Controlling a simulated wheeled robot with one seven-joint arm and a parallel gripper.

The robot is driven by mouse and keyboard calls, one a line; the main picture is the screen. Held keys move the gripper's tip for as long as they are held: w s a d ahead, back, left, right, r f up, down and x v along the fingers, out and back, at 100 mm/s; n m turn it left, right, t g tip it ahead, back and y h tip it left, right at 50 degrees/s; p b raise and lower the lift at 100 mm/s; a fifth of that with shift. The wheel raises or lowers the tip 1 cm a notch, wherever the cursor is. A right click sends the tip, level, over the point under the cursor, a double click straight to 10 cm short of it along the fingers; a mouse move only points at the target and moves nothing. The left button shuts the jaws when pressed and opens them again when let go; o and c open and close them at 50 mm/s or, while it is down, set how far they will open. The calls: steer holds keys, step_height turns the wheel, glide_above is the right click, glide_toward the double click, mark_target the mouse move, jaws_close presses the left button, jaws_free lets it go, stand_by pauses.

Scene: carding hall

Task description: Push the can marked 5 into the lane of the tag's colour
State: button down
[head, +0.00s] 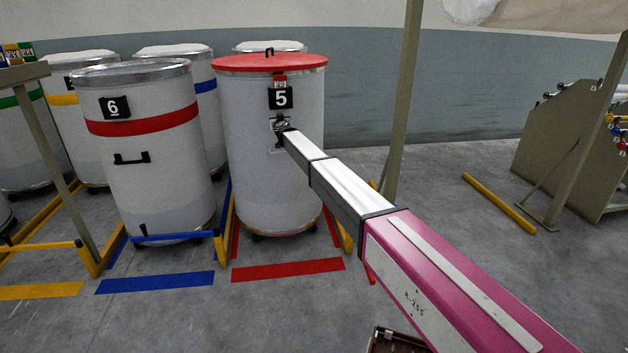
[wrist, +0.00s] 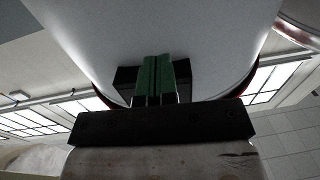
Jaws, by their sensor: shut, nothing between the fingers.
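The can marked 5 (head: 268,170) is a pale drum with a red lid, standing upright. A small red tag (head: 280,82) sits just above its black number plate (head: 281,98). The can stands between the side strips of the lane with red tape (head: 288,270), behind the red front strip. My gripper (head: 281,127) is shut and empty at the can's front wall, just below the plate. In the wrist view the shut green-padded fingers (wrist: 160,78) point at the can's pale wall (wrist: 150,35); I cannot tell if they touch it.
The can marked 6 (head: 145,170), with a red band, stands to the left, behind the blue strip (head: 155,282). Yellow rails (head: 228,215) flank the lanes. A post (head: 402,100) stands right of can 5. Open floor lies to the right, with a yellow bar (head: 498,202).

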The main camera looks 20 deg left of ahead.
steer(key=v, duration=0.8)
stand_by(0.4)
steer(key=shift+s+d, duration=0.1)
steer(key=s+d+f+g+h, duration=0.1)
steer(key=s+d+f+g, duration=0.15)
steer(key=d+f, duration=0.9)
steer(key=s+d+f+g+h, duration=0.1)
steer(key=s+d+f+g, duration=0.15)
steer(key=d, duration=1.75)
steer(key=s+d+f+g+h, duration=0.25)
steer(key=d+f, duration=0.35)
steer(key=d, duration=0.9)
steer(key=s+d+f+m+g+h, duration=0.2)
steer(key=s+d+f, duration=0.1)
steer(key=s+d, duration=0.6)
steer(key=s+d+f+m+g+h, duration=0.2)
steer(key=s+d, duration=0.8)
steer(key=d, duration=0.5)
steer(key=s+d+f+m+g+h, duration=0.2)
steer(key=s+d+f+m+g, duration=0.1)
steer(key=s+d, duration=0.7)
steer(key=d, duration=0.2)
steer(key=shift+d+f, duration=0.3)
steer(key=shift+f, duration=0.05)
